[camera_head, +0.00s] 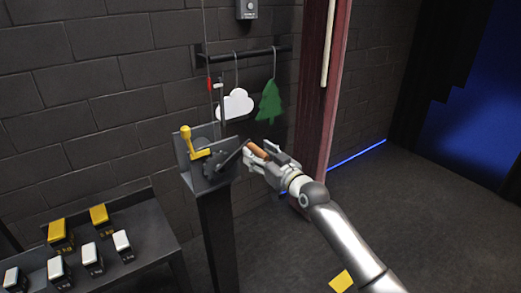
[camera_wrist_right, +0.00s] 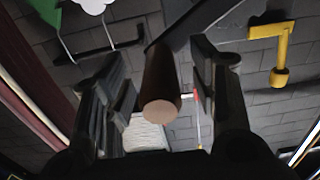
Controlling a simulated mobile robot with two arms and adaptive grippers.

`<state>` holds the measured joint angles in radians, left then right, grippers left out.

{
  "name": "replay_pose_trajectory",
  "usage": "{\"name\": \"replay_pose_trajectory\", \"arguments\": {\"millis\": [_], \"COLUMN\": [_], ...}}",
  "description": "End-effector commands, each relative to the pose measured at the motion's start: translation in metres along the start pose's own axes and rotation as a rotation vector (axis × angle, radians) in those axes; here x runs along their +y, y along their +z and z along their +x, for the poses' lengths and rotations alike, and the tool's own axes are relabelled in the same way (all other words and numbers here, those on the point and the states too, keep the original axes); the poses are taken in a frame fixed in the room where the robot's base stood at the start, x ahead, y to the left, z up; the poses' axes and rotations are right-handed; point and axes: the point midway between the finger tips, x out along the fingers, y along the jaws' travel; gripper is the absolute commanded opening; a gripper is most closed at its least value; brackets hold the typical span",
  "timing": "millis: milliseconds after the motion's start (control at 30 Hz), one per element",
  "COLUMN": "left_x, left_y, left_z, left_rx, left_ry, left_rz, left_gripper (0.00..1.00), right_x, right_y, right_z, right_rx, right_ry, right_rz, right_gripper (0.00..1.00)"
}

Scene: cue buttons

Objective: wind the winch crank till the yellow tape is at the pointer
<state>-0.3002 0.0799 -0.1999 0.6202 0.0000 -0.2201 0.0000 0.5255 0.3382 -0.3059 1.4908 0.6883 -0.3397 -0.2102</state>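The winch (camera_head: 211,172) sits on a dark post, with a dark gear and a crank arm (camera_head: 232,154) slanting up to the right. The crank's brown wooden handle (camera_head: 256,149) lies at my right gripper (camera_head: 269,158). In the right wrist view the handle (camera_wrist_right: 161,88) lies between the two fingers (camera_wrist_right: 163,98), with gaps on both sides, so the gripper is open around it. A rope runs up from the winch, beside a small red mark (camera_head: 209,84) and a red-tipped pointer (camera_head: 218,85). I cannot make out yellow tape on the rope. My left gripper is out of view.
A yellow lever (camera_head: 192,146) stands at the winch's left; it also shows in the wrist view (camera_wrist_right: 280,45). A cloud (camera_head: 235,104) and a green tree (camera_head: 270,102) hang behind. A bench (camera_head: 150,225) with several weights is at left. A dark red post (camera_head: 318,80) stands right.

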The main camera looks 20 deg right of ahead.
Motion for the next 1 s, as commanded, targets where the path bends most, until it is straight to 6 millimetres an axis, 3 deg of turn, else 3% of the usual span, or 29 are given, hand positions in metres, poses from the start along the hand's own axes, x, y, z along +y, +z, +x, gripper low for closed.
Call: {"name": "replay_pose_trajectory", "arguments": {"millis": [67,400,567,900,1000], "left_x": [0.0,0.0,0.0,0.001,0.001], "left_y": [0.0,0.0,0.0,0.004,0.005], "left_z": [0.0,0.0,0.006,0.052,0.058], "left_rx": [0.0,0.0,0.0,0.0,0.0], "left_ry": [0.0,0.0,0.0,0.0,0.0], "left_rz": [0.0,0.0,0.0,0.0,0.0], "left_gripper": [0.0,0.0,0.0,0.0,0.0], "right_x": [0.0,0.0,0.001,0.012,0.014], "right_y": [0.0,0.0,0.006,0.055,0.06], "right_z": [0.0,0.0,0.0,-0.001,-0.001], "right_rx": [0.0,0.0,0.0,-0.01,-0.009], "right_ry": [0.0,0.0,0.0,-0.001,-0.002], "right_rz": [0.0,0.0,-0.001,-0.001,0.001], "right_gripper": [0.43,0.01,0.01,0.01,0.01]}}
